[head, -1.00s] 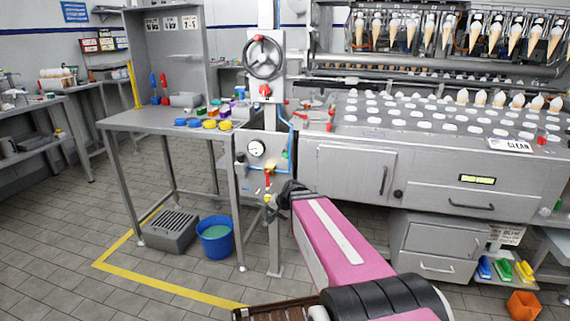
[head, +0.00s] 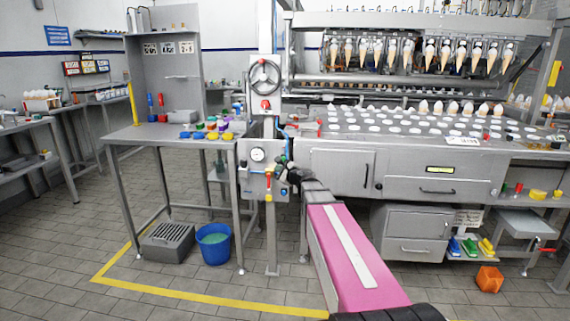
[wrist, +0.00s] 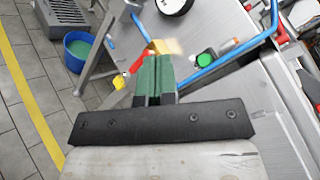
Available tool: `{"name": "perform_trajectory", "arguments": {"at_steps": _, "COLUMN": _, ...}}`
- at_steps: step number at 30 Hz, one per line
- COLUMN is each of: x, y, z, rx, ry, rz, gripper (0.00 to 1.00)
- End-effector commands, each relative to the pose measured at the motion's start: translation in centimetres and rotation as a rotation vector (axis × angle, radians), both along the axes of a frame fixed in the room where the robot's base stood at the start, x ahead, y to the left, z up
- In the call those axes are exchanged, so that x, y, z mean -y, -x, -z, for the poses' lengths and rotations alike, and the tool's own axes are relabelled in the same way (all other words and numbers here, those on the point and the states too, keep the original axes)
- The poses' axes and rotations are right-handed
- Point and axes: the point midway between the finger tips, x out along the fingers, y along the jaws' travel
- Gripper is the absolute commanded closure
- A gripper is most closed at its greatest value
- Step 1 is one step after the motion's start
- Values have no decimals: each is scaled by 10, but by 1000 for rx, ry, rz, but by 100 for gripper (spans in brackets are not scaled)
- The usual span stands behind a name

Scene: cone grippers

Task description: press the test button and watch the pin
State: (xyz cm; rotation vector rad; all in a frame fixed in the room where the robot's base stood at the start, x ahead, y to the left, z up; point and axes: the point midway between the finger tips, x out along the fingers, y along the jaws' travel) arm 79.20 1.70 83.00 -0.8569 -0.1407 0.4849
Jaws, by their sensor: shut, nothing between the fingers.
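A round green button (wrist: 206,59) in a dark ring sits on the grey panel in the wrist view, right of my fingertips and apart from them. It is likely the test button. My gripper (wrist: 155,62) has green fingers pressed together with nothing between them, and they point toward the panel. In the head view my gripper (head: 282,168) is at the right side of the grey control panel (head: 250,184), where it hides part of it. I cannot tell which part is the pin.
A round gauge (head: 257,155) is on the panel, with a red and yellow valve (head: 268,184) below it. A blue pipe (wrist: 235,54) runs close by my fingers. A blue bucket (head: 214,244) and a grey crate (head: 168,242) stand under the table at left.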

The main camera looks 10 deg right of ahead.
Motion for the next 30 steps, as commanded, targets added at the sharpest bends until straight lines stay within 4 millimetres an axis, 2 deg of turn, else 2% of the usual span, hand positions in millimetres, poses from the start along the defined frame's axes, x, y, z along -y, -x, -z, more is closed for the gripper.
{"name": "perform_trajectory", "arguments": {"at_steps": 11, "x": 0, "y": -1, "z": -1, "rx": 0, "ry": -4, "rz": 2, "gripper": 100}}
{"name": "perform_trajectory", "arguments": {"at_steps": 17, "x": 3, "y": -8, "z": 0, "rx": 0, "ry": -3, "rz": 2, "gripper": 100}}
{"name": "perform_trajectory", "arguments": {"at_steps": 30, "x": 18, "y": -56, "z": -1, "rx": 1, "ry": -3, "rz": 2, "gripper": 100}}
